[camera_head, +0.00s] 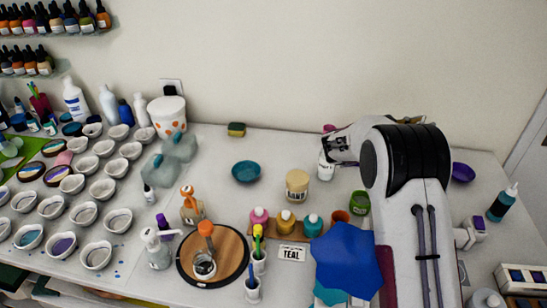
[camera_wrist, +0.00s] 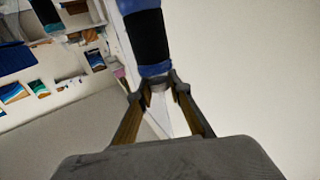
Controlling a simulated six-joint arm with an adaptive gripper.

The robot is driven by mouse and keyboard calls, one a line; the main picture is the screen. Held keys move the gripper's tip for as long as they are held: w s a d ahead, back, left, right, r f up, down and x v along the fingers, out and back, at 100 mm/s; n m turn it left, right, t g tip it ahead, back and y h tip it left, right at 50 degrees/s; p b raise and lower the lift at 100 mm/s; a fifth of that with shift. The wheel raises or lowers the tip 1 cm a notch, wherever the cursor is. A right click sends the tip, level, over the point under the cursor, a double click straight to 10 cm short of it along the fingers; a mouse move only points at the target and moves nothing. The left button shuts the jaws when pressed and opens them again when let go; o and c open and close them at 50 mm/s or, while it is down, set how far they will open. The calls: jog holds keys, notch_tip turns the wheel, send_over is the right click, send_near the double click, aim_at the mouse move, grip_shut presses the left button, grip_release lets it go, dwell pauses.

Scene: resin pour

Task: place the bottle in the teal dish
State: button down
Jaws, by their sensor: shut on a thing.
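The teal dish (camera_head: 246,171) is a shallow round bowl, empty, on the table left of my gripper. My gripper (camera_head: 332,152) is at the back of the table, right of the dish and apart from it. It is shut on a bottle, mostly hidden by the fingers; a whitish part (camera_head: 325,171) shows below them. In the wrist view my fingers (camera_wrist: 160,82) stand close together, with a blue and black thing (camera_wrist: 149,36) at their tips. I cannot tell how the bottle is tilted or whether it touches the table.
A cream jar (camera_head: 297,186) stands between the dish and my arm. A yellow-green sponge (camera_head: 236,129) lies behind the dish. A purple bowl (camera_head: 462,172) is at right.

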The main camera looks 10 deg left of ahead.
jog(key=shift+a+r, duration=0.35)
jog(key=shift+a, duration=0.05)
jog(key=w+a+r+n+t+y, duration=0.25)
jog(key=a+r+n+y, duration=0.2)
jog(key=a, duration=0.35)
jog(key=w+a+r+n+t+y, duration=0.1)
jog(key=a+r+n+t+y, duration=0.3)
jog(key=a, duration=0.5)
jog(key=w+a+r+n+t+y, duration=0.25)
jog(key=a+y, duration=0.25)
jog(key=a, duration=0.3)
jog(key=s+a+f+n+g+y, duration=0.2)
jog(key=s+a+f+n+y, duration=0.1)
jog(key=a, duration=0.4)
jog(key=s+a+f+n+g+y, duration=0.2)
jog(key=s+a+f+n+y, duration=0.2)
jog(key=a+y, duration=0.3)
jog(key=s+a+f+n+g+y, duration=0.2)
jog(key=s+a+y, duration=0.3)
jog(key=a, duration=0.3)
jog(key=shift+a+f+n+g+y, duration=0.2)
jog(key=shift+f+n+g+y, duration=0.15)
jog(key=shift+f+n, duration=0.45)
notch_tip(320, 180, down, 6)
jog(key=shift+f, duration=0.1)
